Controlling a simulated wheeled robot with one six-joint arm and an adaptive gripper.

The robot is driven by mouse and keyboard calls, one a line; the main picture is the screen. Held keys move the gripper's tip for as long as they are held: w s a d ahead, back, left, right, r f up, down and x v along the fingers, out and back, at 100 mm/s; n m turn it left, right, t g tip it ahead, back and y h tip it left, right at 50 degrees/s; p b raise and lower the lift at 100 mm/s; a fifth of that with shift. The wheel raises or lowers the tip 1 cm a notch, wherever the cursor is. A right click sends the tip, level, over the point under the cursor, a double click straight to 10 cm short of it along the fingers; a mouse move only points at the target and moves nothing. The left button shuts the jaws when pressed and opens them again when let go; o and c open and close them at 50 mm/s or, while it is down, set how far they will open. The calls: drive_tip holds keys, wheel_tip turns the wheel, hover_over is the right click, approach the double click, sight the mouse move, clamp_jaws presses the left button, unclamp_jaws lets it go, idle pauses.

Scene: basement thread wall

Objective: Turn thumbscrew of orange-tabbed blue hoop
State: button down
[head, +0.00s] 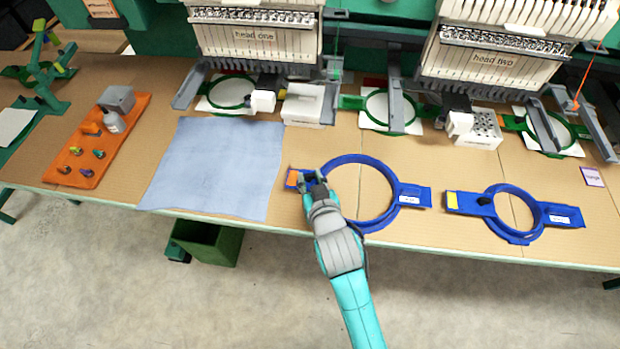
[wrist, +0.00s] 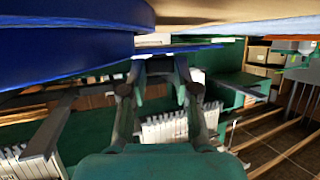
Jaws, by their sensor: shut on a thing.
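The blue hoop with the orange tab (head: 292,177) lies flat on the brown table. Its blue ring (head: 391,205) is right of my gripper, and a white-labelled tab is at its right end. My gripper (head: 311,180) is at the hoop's left side, just right of the orange tab, where the thumbscrew sits. It is shut on the thumbscrew, which the fingers hide. In the wrist view the blue ring (wrist: 70,40) fills the upper left, and my gripper's fingers (wrist: 160,68) reach up beside it.
A yellow-tabbed blue hoop (head: 507,235) with a dark thumbscrew lies to the right. A blue cloth (head: 215,165) lies left of my gripper. An orange tray (head: 75,170) is farther left. Embroidery heads (head: 255,40) stand behind. The table's front edge is close.

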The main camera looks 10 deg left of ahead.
drive_tip(key=shift+f, duration=0.1)
drive_tip(key=c, duration=0.8)
unclamp_jaws()
drive_tip(key=shift+c, duration=0.2)
drive_tip(key=v, duration=1.2)
